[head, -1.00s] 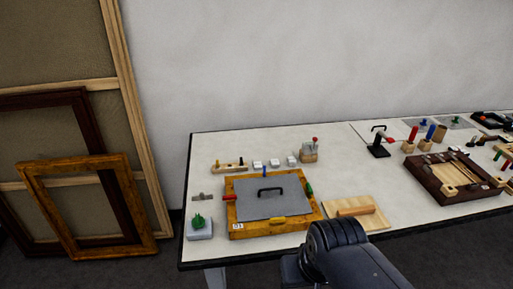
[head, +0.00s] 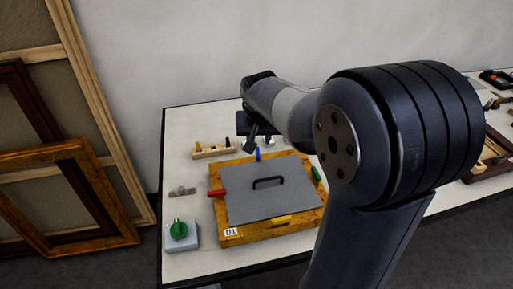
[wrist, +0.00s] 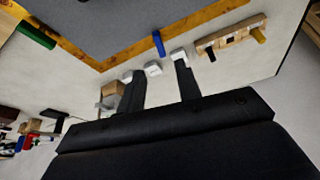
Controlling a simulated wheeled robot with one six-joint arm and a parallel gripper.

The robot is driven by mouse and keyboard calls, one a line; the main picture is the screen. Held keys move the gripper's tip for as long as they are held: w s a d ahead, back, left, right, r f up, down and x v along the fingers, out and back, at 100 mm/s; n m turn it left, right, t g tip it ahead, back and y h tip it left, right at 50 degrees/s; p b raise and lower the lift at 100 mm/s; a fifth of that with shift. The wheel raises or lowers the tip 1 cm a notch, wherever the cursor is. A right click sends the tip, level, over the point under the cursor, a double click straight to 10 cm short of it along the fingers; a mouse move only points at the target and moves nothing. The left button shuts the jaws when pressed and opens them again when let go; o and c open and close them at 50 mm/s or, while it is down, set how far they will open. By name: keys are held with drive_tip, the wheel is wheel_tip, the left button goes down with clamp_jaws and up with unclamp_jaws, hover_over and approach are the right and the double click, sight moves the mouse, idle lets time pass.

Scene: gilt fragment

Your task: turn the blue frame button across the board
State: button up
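The blue frame button (head: 257,155) is on the far rail of the gilt frame (head: 216,180), pointing crosswise to that rail. It also shows in the wrist view (wrist: 158,43). The grey board (head: 240,205) with a black handle (head: 268,182) lies inside the frame. A red button (head: 217,194) lies crosswise on the left rail, a green one (head: 316,173) along the right rail, and a yellow one (head: 282,221) along the front rail. My arm hides part of the table.
A green knobbly object on a grey block (head: 180,236) stands at the front left. A small metal piece (head: 182,191) lies left of the frame. Empty frames lean at the left.

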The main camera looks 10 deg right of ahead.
sight(258, 152)
drive_tip(key=x, duration=0.8)
drive_tip(key=shift+w+f, duration=0.1)
drive_tip(key=shift+f, duration=0.25)
clamp_jaws()
